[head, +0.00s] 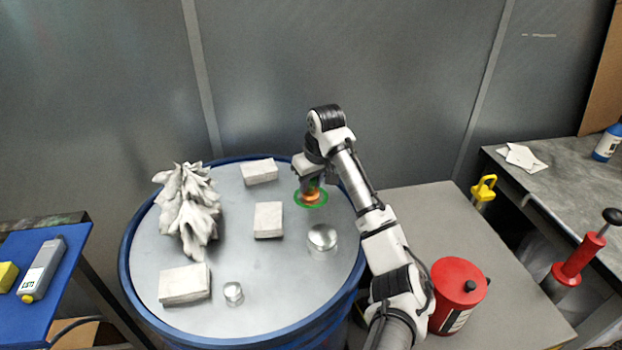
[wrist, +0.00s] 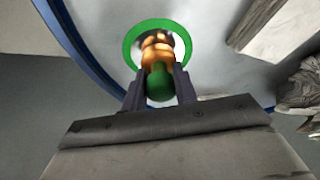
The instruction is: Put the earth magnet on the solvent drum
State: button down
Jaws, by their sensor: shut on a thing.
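The earth magnet (head: 312,196) has a copper-orange stepped body and a green rounded end; both show in the wrist view (wrist: 157,52). My gripper (head: 313,184) is shut on its green end, with a dark finger on each side. A green ring (head: 300,204) shows around the magnet's far end, over the lid; I cannot tell if it is painted there. The solvent drum (head: 252,292) is blue-rimmed with a grey lid. The magnet is upright at the lid's back right. I cannot tell whether it touches the lid.
White blocks (head: 268,220), a crumpled cloth (head: 188,210) and two small metal pieces, one a round cap (head: 322,237), are on the lid. A red can (head: 458,293) stands on the grey bench (head: 420,205) to the right. A blue table (head: 45,315) is at left.

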jog(key=shift+f, duration=0.15)
jog(key=c, duration=1.1)
grip_release()
jog(key=b+v, duration=0.2)
jog(key=v, duration=1)
jog(key=shift+r+b, duration=0.25)
jog(key=shift+b, duration=0.15)
jog(key=shift+s, duration=0.1)
